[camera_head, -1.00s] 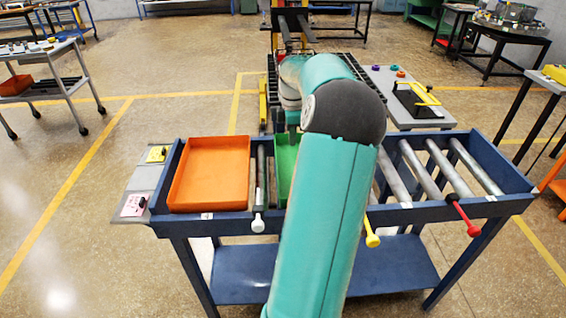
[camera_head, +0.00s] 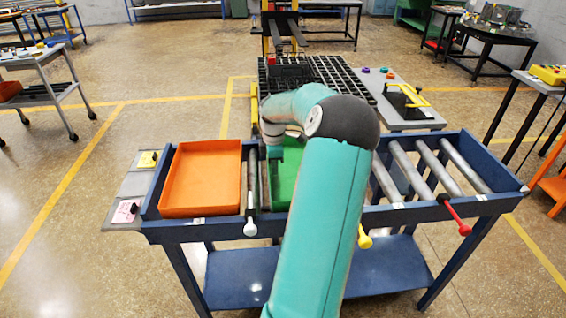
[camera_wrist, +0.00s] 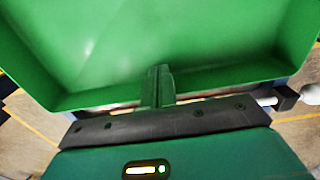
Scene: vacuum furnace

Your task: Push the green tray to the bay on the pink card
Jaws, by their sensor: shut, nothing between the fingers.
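The green tray (camera_head: 284,177) sits in the blue roller table, right of the orange tray, with its right side hidden behind my arm. In the wrist view the green tray (camera_wrist: 190,40) fills most of the picture. My gripper (camera_wrist: 158,72) is shut and empty, its fingers reaching over the tray's edge into its outline; whether they touch it I cannot tell. In the head view my wrist is low at the tray's far left part, and the fingers are hidden. The pink card (camera_head: 122,213) lies on the grey side plate at the left; its marking is too small to read.
The orange tray (camera_head: 201,178) fills the left bay. Handles with white (camera_head: 250,228), yellow (camera_head: 364,240) and red (camera_head: 464,230) ends stick out at the front. The rollers (camera_head: 436,165) at right are bare. A yellow card (camera_head: 148,160) lies above the pink one. A dark grid platform stands behind.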

